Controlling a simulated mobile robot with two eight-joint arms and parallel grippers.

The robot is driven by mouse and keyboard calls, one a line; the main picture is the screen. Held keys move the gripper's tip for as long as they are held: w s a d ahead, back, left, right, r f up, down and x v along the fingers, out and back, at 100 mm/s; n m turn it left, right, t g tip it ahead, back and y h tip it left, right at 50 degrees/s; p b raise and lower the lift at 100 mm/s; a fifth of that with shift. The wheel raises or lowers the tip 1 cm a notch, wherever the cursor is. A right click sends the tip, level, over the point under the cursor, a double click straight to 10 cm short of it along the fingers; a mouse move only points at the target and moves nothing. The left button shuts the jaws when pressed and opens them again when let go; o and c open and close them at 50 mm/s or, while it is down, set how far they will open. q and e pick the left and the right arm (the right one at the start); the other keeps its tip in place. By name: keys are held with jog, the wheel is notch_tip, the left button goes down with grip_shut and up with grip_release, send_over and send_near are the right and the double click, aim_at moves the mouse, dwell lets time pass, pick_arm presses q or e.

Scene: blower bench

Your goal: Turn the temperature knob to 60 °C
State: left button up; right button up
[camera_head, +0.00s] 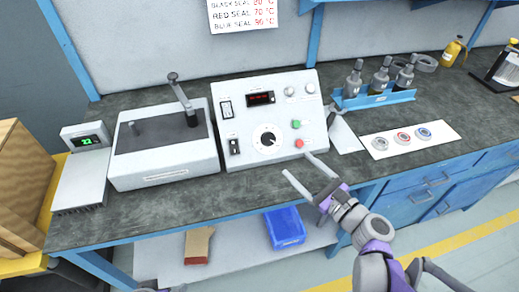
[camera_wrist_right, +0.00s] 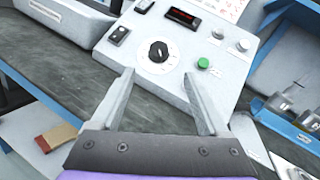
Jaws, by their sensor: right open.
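The temperature knob (camera_head: 268,139) is a round black knob on a white dial, low on the sloped face of the white control panel (camera_head: 240,157). A red-lit display (camera_head: 261,98) sits above it; its digits are too small to read. The knob also shows in the right wrist view (camera_wrist_right: 159,52), ahead of the fingertips, with a pale pointer mark. My right gripper (camera_head: 296,165) is open and empty, in front of and below the panel, apart from the knob. In the right wrist view its fingers (camera_wrist_right: 158,84) spread below the dial. My left gripper is not seen.
Green (camera_head: 296,124) and red (camera_head: 299,143) buttons sit right of the knob, with rocker switches to its left. A lever machine (camera_head: 165,157) stands left of the panel. Bottles in a blue rack (camera_head: 375,98) and a white card with rings (camera_head: 384,149) lie right. The bench front is clear.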

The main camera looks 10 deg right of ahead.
aim_at(272, 141)
jog(key=shift+a, duration=0.15)
jog(key=shift+a+m, duration=0.15)
jog(key=shift+m, duration=0.15)
jog(key=b+x, duration=0.1)
jog(key=x, duration=0.9)
jog(key=shift+w, duration=0.35)
grip_shut()
